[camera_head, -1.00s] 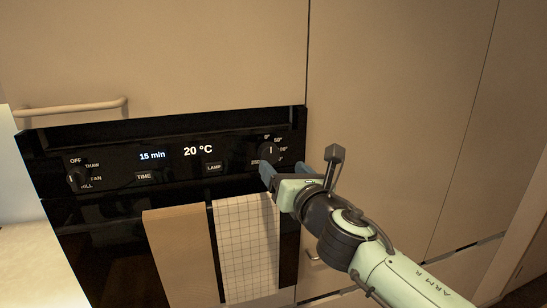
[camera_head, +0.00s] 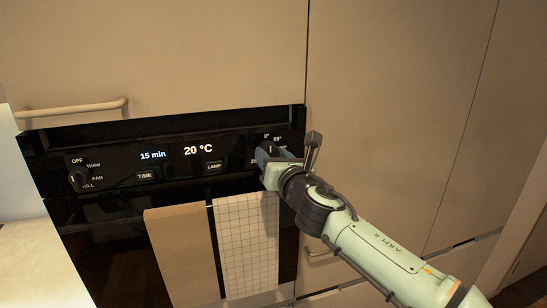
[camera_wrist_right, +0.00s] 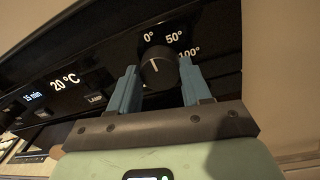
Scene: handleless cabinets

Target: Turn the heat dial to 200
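The heat dial (camera_wrist_right: 158,68) is a round black knob with a white pointer line on the right of the black oven panel. Marks 0°, 50° and 100° show around it in the right wrist view. The temperature display (camera_head: 198,149) reads 20 °C. My right gripper (camera_wrist_right: 160,88) is open, with one blue finger on each side of the dial's lower part. I cannot tell whether the fingers touch it. In the head view my right gripper (camera_head: 268,157) covers most of the dial. My left gripper is not in view.
A left function knob (camera_head: 77,179), a TIME button (camera_head: 145,175) and a LAMP button (camera_head: 213,166) are on the panel. A brown towel (camera_head: 181,255) and a checked towel (camera_head: 246,245) hang below. Tall cabinet doors (camera_head: 400,100) stand to the right.

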